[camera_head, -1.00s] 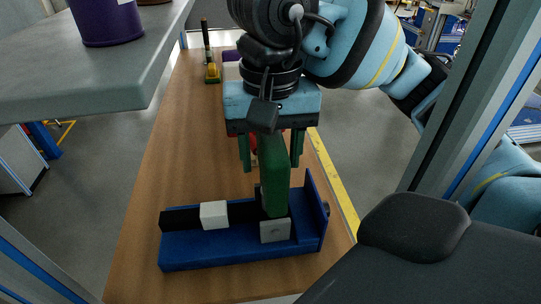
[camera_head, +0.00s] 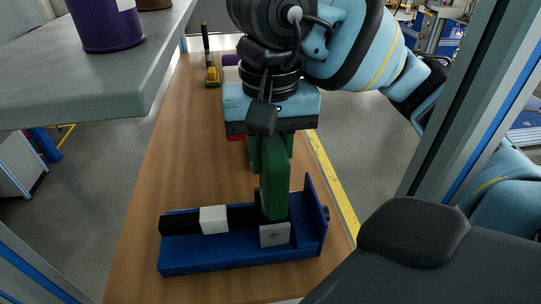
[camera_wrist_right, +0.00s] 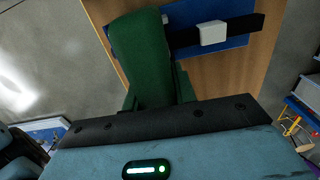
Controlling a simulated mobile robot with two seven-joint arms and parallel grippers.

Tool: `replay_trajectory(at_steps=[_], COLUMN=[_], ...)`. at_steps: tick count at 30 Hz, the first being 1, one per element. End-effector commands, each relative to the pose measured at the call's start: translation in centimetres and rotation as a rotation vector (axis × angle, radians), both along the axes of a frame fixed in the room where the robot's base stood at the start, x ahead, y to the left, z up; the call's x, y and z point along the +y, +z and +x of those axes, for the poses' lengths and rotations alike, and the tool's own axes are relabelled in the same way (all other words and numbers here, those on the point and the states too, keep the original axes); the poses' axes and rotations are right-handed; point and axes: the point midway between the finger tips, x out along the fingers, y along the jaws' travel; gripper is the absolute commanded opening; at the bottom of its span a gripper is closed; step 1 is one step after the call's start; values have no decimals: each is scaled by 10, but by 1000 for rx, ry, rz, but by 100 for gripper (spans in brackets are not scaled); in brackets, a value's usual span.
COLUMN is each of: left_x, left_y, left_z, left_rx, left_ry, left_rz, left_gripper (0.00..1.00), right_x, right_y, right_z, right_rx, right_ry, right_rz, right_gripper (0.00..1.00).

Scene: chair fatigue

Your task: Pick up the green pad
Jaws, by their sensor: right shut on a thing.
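The green pad (camera_head: 275,185) stands upright on the blue fixture (camera_head: 240,258), its lower end at a grey block (camera_head: 275,234). My right gripper (camera_head: 271,155) reaches down from above, and its green fingers are shut on the upper part of the pad. In the right wrist view the pad (camera_wrist_right: 142,55) sits between the fingers (camera_wrist_right: 155,95), with the blue fixture (camera_wrist_right: 235,42) beyond it. I cannot see a gap under the pad. My left gripper is not in view.
The fixture also carries a white block (camera_head: 213,219) on a black bar. It stands on a wooden table (camera_head: 180,150). A grey shelf (camera_head: 90,75) with a purple container (camera_head: 105,25) is at upper left. A green and yellow object (camera_head: 212,75) is farther back.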

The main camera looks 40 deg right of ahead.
Motion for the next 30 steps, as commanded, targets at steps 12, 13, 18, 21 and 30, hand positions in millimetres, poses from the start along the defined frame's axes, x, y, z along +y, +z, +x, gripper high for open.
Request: replay_trajectory(at_steps=[12,13,18,21,30], left_x=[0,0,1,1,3], left_y=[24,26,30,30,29], left_z=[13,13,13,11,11], left_rx=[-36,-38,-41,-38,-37], left_ry=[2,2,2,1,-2], left_rz=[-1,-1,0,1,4], left_gripper=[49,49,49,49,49], right_x=[0,0,0,0,-9], right_y=[79,83,99,102,90], right_z=[0,0,0,0,6], right_rx=[-11,-10,-6,-4,0], right_ry=[-1,0,0,1,-84], right_rz=[1,1,0,0,2], right_gripper=[0,0,0,0,0])
